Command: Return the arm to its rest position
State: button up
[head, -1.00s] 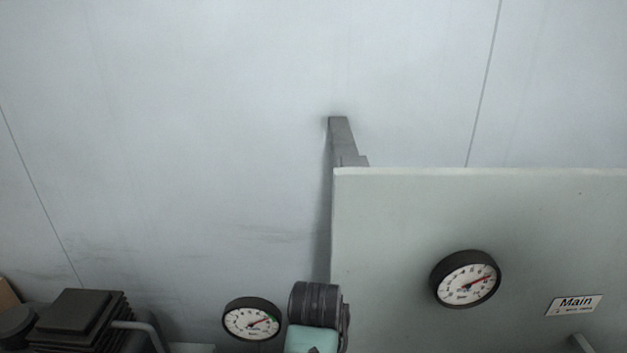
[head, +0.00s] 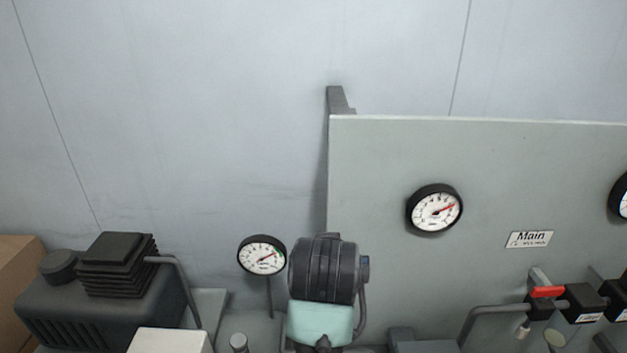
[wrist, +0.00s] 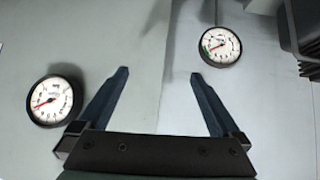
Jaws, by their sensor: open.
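My gripper (wrist: 164,95) shows in the wrist view with its two dark fingers spread wide and nothing between them. Behind the fingers are a grey panel and a wall. One round gauge (wrist: 54,101) lies just left of the left finger, and another gauge (wrist: 220,46) lies above the right finger. Whether the fingers touch anything cannot be told, but no contact shows. In the head view, part of my arm (head: 322,290), dark and pale green, rises at the bottom centre; the gripper itself is not seen there.
A grey panel (head: 385,155) carries a gauge (head: 434,210), a "Main" label (head: 530,239) and a red-handled valve (head: 547,292). A small gauge (head: 262,255) stands left of my arm. A dark machine (head: 100,300) and cardboard box (head: 18,268) are at lower left. The upper wall is bare.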

jog(key=s+r+t, duration=0.2)
jog(key=r+t, duration=0.3)
jog(key=r, duration=0.8)
jog(key=s+r+t, duration=0.2)
jog(key=r+t, duration=0.3)
jog(key=r, duration=0.8)
jog(key=s+a+r+t+y, duration=0.1)
jog(key=s+a+r+t, duration=0.1)
jog(key=s+r+t, duration=0.6)
jog(key=s+r, duration=0.7)
jog(key=shift+a+r, duration=0.3)
jog(key=shift+a, duration=0.1)
